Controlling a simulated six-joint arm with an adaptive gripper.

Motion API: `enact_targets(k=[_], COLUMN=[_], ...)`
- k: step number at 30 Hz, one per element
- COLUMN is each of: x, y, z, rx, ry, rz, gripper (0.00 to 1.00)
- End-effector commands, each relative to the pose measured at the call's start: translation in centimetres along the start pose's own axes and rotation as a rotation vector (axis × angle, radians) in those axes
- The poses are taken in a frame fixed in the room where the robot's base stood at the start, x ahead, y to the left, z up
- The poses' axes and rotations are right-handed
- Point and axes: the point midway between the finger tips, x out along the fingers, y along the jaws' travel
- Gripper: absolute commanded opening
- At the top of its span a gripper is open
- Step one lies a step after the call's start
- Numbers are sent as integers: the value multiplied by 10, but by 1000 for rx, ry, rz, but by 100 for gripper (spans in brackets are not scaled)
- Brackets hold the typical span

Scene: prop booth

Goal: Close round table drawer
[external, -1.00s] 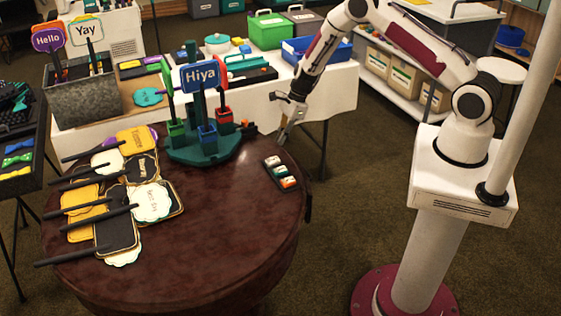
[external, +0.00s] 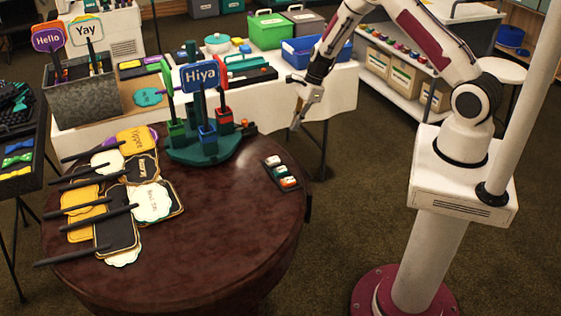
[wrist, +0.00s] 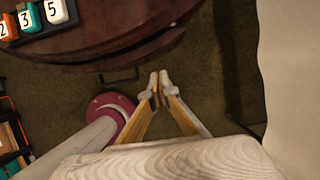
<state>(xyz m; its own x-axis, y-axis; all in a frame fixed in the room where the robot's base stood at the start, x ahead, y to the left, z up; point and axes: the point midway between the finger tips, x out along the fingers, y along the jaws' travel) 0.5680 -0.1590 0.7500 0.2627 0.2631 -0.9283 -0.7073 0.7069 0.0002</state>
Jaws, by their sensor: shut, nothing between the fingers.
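The round table (external: 215,245) has a dark red-brown top. In the wrist view its rim and the curved drawer front (wrist: 150,48) show at the top, with the drawer's right end standing out from the rim. A thin dark handle (wrist: 119,77) sits below that front. In the external view a dark handle (external: 308,203) shows at the table's right side, while the rest of the drawer is hidden. My gripper (external: 297,126) is shut and empty, beyond the table's far right edge. In the wrist view my gripper (wrist: 159,80) points toward the drawer side, apart from the handle.
A small tray of number blocks (external: 281,171) lies near the table's right edge. A green stand (external: 205,150) with a "Hiya" sign and several flat signs (external: 150,202) occupy the table. A white-covered table (external: 345,90) stands behind. Open floor lies to the right.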

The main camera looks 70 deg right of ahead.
Motion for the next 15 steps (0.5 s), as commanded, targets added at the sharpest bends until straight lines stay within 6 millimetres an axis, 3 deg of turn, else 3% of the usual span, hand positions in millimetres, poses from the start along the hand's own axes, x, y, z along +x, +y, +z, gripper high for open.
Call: enact_targets(k=[9, 15], x=[-35, -43], y=[-1, 0], z=[0, 0], rx=[1, 0], ry=[-1, 0], rz=[-2, -1], gripper=[0, 0])
